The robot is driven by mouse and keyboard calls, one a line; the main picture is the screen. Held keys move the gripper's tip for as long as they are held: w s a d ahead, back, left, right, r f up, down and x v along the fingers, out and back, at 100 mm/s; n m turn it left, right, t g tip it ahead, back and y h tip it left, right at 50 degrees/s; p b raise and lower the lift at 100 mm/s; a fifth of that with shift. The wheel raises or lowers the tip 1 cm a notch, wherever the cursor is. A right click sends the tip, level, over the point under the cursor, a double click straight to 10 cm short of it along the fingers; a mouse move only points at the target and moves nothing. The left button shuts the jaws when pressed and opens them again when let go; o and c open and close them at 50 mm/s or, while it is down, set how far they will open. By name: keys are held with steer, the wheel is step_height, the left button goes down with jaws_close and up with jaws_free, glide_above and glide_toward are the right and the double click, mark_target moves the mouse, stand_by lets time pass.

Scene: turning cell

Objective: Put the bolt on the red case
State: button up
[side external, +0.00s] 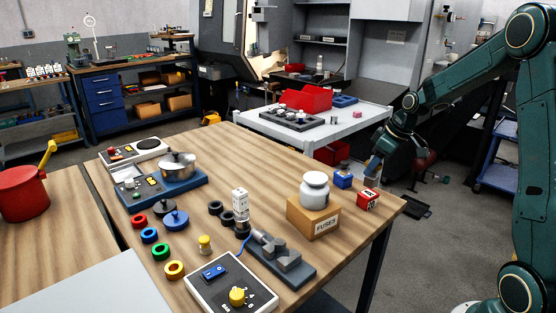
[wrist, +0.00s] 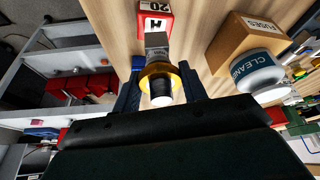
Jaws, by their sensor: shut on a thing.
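The red case (side external: 368,200) stands at the right corner of the wooden table. In the wrist view the red case (wrist: 153,22), marked M 20, is just beyond my fingertips. My gripper (side external: 372,176) is low over it, pointing down. In the wrist view my gripper (wrist: 160,88) is shut on the bolt (wrist: 160,82), which shows a yellow collar, a pale round end and a grey block-like part towards the case. The grey part overlaps the case's edge in that view; I cannot tell whether they touch. In the side view the bolt is too small to make out clearly.
A blue case (side external: 343,179) stands close left of the red one. Left of it, a white jar (side external: 314,190) stands on the FUSES box (side external: 313,217). A white bench (side external: 345,128) with a red bin is behind. The table's right edge is close.

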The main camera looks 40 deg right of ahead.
steer(key=shift+f, duration=1.05)
steer(key=shift+f, duration=0.15)
steer(key=o, duration=1.3)
steer(key=v, duration=1.2)
steer(key=shift+w, duration=0.1)
steer(key=shift+a, duration=0.1)
